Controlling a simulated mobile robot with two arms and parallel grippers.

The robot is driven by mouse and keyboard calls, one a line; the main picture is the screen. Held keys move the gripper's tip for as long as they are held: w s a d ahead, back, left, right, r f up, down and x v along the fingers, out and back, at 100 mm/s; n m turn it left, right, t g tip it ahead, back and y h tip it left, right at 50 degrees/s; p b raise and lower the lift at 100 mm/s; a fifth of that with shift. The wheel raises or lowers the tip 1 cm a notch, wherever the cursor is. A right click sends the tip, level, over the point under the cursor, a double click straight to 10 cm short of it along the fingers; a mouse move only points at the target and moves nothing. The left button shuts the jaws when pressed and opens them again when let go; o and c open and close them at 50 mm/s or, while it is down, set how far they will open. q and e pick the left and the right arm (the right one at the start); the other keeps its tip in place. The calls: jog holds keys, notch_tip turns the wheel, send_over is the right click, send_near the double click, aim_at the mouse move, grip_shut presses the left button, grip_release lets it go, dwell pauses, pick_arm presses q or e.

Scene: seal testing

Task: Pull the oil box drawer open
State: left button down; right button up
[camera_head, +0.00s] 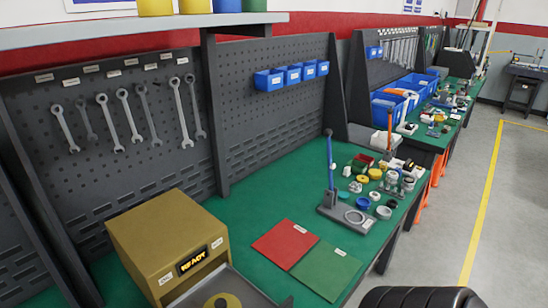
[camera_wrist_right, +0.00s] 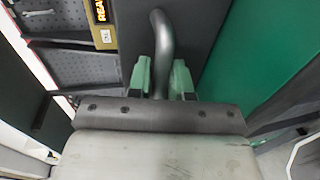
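The oil box (camera_head: 165,240) is a gold-brown box at the lower left of the head view, with a lit READY display (camera_head: 192,259). Its grey drawer (camera_head: 252,290) sticks out from the front below the display, with a round yellowish part (camera_head: 222,301) in it; the picture's edge cuts it off. In the right wrist view, a curved grey handle (camera_wrist_right: 163,30) runs down between the green fingers of my right gripper (camera_wrist_right: 162,76). The fingers sit close on both sides of it and appear to grip it. A corner of the box (camera_wrist_right: 101,20) shows at the top. My left gripper is out of view.
A red mat (camera_head: 285,243) and a green mat (camera_head: 326,270) lie on the green bench right of the box. A grey stand with a blue lever (camera_head: 331,165) and several small parts are farther along. A pegboard with wrenches (camera_head: 130,115) rises behind. Open floor lies right.

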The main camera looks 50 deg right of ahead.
jog(key=shift+o, duration=1.4)
jog(key=shift+s, duration=0.1)
jog(key=shift+s, duration=0.35)
jog(key=b+v, duration=0.2)
jog(key=v, duration=0.8)
jog(key=shift+b, duration=0.35)
jog(key=shift+w, duration=0.1)
